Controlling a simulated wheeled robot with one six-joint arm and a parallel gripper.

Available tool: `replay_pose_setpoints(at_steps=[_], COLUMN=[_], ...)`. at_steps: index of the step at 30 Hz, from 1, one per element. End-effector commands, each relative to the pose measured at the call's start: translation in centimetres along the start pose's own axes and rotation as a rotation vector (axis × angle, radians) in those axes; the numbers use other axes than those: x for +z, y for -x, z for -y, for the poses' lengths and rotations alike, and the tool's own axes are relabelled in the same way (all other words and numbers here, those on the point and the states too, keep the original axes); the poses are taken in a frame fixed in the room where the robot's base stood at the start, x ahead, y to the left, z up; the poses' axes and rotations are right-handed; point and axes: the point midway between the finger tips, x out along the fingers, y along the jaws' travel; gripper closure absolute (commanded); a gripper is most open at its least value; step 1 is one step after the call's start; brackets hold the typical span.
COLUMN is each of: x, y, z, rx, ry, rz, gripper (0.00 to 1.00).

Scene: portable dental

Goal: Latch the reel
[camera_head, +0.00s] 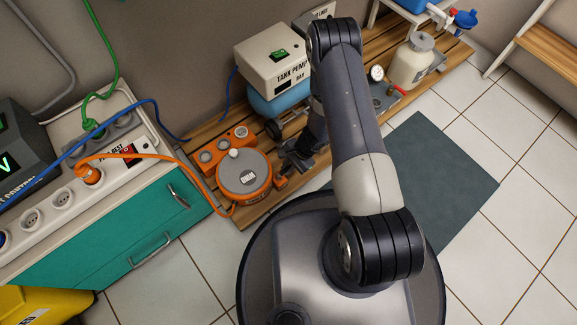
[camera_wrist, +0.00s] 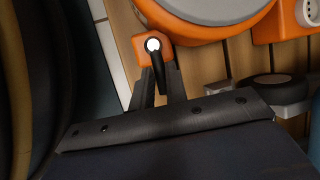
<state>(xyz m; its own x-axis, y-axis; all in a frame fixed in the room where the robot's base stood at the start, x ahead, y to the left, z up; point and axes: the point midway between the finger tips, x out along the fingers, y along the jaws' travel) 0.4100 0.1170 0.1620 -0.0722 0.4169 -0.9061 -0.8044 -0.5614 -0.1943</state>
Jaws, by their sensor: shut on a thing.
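The orange cable reel (camera_head: 243,172) with a grey top lies on the wooden slatted platform, and its edge shows at the top of the wrist view (camera_wrist: 205,33). A small orange latch block (camera_wrist: 143,52) juts from the reel's side. A black latch lever (camera_wrist: 158,60) with a white round cap sits on this block and points down toward my gripper. My gripper (camera_wrist: 158,78) has its dark fingers on both sides of the lever, shut on it. In the head view my gripper (camera_head: 286,174) is at the reel's right side, small and partly hidden by my arm.
An orange socket box (camera_head: 222,146) stands behind the reel. The tank pump (camera_head: 272,62) stands further back. An orange cable (camera_head: 186,167) runs from the reel to the socket strip on the teal cabinet (camera_head: 110,235). White tiled floor (camera_head: 500,235) is free on the right.

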Motion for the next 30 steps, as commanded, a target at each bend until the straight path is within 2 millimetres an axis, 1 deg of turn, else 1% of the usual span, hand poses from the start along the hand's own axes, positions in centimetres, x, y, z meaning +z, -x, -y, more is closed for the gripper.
replay_pose_setpoints(at_steps=[1, 2, 9, 16, 19, 23, 27, 30], x=[0.0, 0.0, 0.0, 0.0, 0.0, 0.1, 0.1, 0.1], y=[0.0, 0.0, 0.0, 0.1, 0.7, 2.8, 5.8, 7.8], z=[0.0, 0.0, 0.0, 0.0, 0.1, 0.2, 0.2, 0.2], rx=[0.0, 0.0, -0.001, -0.001, -0.002, -0.003, -0.004, -0.003], ry=[0.002, 0.002, 0.001, 0.0, 0.0, -0.001, -0.001, 0.0], rz=[0.001, 0.001, 0.0, 0.0, -0.001, -0.002, -0.002, -0.001], gripper=[1.0, 0.84, 0.65, 0.64, 0.64, 0.64, 0.64, 0.64])
